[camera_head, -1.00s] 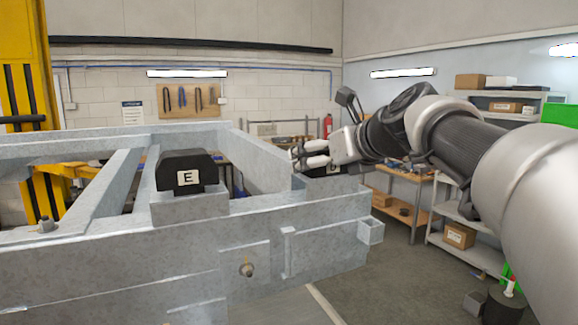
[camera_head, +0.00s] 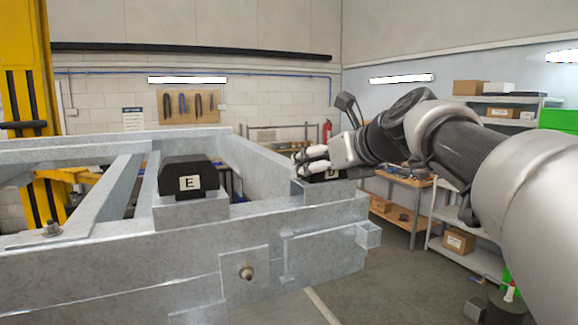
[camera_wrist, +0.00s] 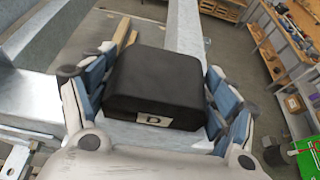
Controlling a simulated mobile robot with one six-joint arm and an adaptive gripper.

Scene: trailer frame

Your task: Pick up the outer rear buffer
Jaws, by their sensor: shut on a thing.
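A black block-shaped buffer with a white "D" label (camera_wrist: 155,85) sits between my gripper's fingers in the wrist view. It rests on, or very close over, a grey metal pad at the frame's right corner; I cannot tell which. My gripper (camera_head: 312,163) is shut on this D buffer, with blue-grey finger pads at its left and right sides in the wrist view. In the head view the fingers hide much of the buffer (camera_head: 332,175). A second black buffer, labelled "E" (camera_head: 188,170), stands on its own raised pad to the left.
The galvanized trailer frame (camera_head: 130,265) fills the left and middle, with open gaps between its beams. A yellow post (camera_head: 25,80) stands at the far left. Shelves (camera_head: 480,255) and a wooden workbench (camera_head: 405,200) stand at the right.

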